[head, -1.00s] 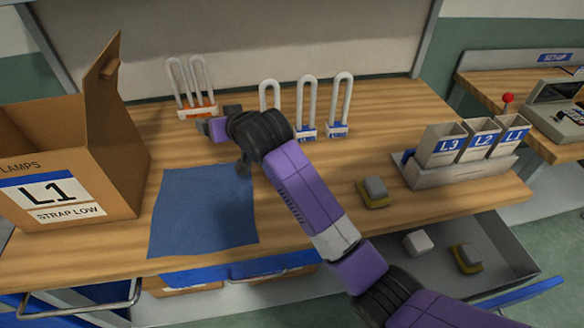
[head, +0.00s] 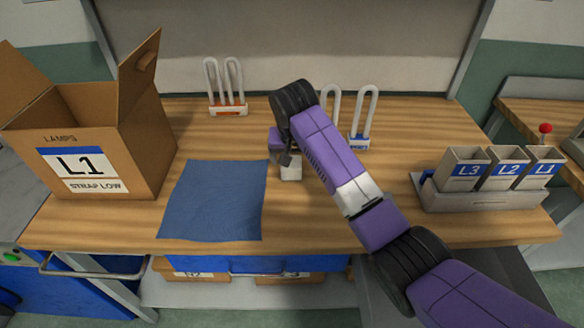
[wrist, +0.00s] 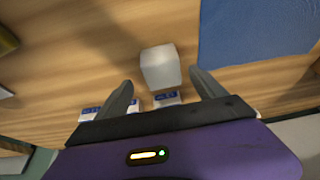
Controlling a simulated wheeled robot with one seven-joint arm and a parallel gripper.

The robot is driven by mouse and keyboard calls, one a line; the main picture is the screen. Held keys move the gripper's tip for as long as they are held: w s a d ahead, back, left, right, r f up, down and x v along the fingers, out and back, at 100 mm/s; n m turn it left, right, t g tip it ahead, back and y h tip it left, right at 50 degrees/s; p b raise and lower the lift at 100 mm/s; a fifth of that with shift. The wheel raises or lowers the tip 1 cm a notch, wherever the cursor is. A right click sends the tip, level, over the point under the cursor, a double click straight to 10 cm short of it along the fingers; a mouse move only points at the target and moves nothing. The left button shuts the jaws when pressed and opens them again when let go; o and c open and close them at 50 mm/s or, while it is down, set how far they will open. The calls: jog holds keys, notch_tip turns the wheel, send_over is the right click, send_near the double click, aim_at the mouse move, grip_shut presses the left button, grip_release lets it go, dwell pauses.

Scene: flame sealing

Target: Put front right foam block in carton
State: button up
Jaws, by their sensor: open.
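A plain white foam block (head: 291,172) appears to sit on the wooden bench, right of the blue mat. It also shows in the wrist view (wrist: 160,67), lined up with the gap between my fingers. My gripper (wrist: 161,80) is open, and nothing is clamped in it. In the head view my gripper (head: 285,156) is close above the block and partly hidden by my arm. The open brown carton (head: 95,140), labelled L1, stands at the left of the bench with its flaps up. Its inside is mostly hidden.
The blue mat (head: 213,200) lies flat between carton and block. An orange-based lamp set (head: 227,105) and blue-labelled lamps (head: 360,135) stand at the back. Grey bins (head: 465,168) marked L3, L2 and L1 stand at right. A yellowish thing (wrist: 6,40) shows at the wrist view's edge.

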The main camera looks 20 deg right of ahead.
jog(key=x, duration=0.4)
jog(key=shift+w+a+f, duration=0.15)
jog(key=shift+a+f, duration=0.05)
jog(key=shift+f, duration=0.2)
jog(key=c, duration=1.5)
jog(key=shift+c, duration=0.2)
jog(key=shift+r, duration=0.1)
